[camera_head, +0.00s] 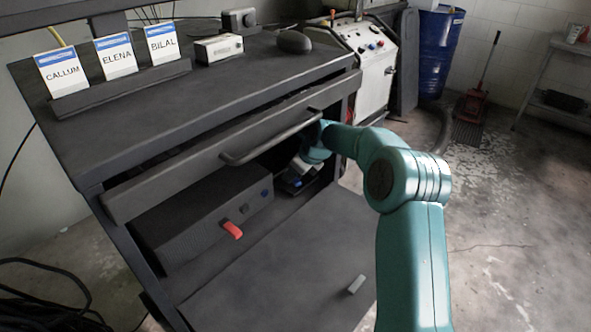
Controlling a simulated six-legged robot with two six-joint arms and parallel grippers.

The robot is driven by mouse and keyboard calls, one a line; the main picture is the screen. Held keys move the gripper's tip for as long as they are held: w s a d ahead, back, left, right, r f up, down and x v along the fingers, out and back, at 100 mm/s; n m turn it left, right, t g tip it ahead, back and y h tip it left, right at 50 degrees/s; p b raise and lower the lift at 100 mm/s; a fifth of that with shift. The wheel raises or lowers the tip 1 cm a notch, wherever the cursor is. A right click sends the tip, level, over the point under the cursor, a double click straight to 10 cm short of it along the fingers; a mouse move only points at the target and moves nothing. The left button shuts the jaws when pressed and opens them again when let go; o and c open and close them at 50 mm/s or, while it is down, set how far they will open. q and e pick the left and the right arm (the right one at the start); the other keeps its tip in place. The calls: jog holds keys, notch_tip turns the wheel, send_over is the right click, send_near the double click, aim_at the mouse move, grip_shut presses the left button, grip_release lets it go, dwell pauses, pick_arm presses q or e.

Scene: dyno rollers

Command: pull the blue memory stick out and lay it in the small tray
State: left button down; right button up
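A dark box (190,222) stands in the open compartment under the drawer. A red stick (232,230) juts from its front, and small dark sockets or plugs show further right. My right gripper (294,178) is inside the compartment, under the drawer's right end and to the right of the box. The dark tray-like surface (285,187) just below may be the small tray. My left gripper is out of view.
The drawer front with its bar handle (270,140) overhangs the compartment, close above my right wrist. A grey stick (356,284) lies on the flat dark panel (290,270) in front. Name cards (115,54) and small devices stand on the cabinet top.

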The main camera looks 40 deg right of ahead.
jog(key=v, duration=0.7)
jog(key=shift+s+r+p, duration=0.15)
jog(key=shift+r+p, duration=0.05)
jog(key=shift+p, duration=0.15)
jog(key=shift+s, duration=0.15)
dwell(0.5)
